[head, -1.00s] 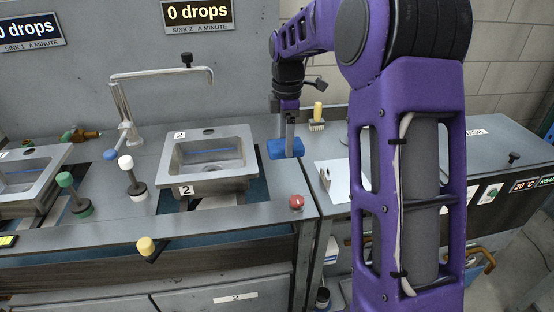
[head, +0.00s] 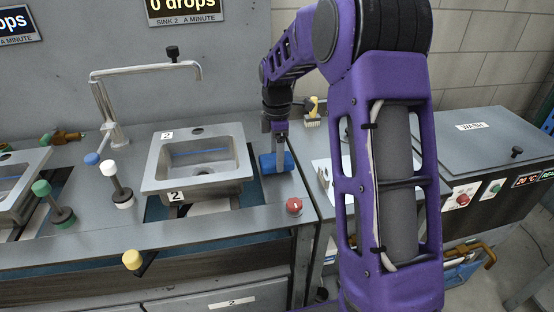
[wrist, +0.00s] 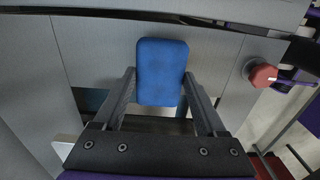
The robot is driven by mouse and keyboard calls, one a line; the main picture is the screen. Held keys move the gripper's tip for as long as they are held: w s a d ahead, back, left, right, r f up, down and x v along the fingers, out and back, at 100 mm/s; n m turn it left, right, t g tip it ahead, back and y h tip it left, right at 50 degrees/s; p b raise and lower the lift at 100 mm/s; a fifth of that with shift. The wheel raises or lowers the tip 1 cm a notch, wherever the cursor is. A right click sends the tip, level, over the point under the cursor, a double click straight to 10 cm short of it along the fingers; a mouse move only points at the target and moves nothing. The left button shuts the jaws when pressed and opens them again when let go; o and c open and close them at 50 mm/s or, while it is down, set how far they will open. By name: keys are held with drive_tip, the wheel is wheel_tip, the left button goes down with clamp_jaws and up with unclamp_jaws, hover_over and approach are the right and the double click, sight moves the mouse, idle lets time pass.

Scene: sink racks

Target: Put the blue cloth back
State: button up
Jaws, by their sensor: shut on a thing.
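The blue cloth (head: 277,163) is a small, thick blue pad at the right of sink 2 in the head view. My gripper (head: 275,148) is over it, pointing down, with its fingertips at the cloth. In the wrist view the cloth (wrist: 162,72) lies between the two fingers of my gripper (wrist: 160,88), which are shut on its sides. The cloth is at or just above the grey counter; I cannot tell whether it touches.
Sink 2 (head: 165,178) stands left of the cloth, with a bent tap (head: 107,110) behind it. A red knob (head: 294,206) is on the counter's front edge, also in the wrist view (wrist: 263,75). A yellow-handled brush (head: 312,120) stands behind, and a white sheet (head: 322,175) lies to the right.

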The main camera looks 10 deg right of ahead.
drive_tip(key=shift+f, duration=0.6)
drive_tip(key=shift+f, duration=0.15)
drive_tip(key=o, duration=1.1)
drive_tip(key=shift+o, duration=0.2)
wheel_tip(320, 180, up, 12)
drive_tip(key=p, duration=0.1)
drive_tip(key=shift+r+p, duration=0.2)
drive_tip(key=shift+p, duration=0.2)
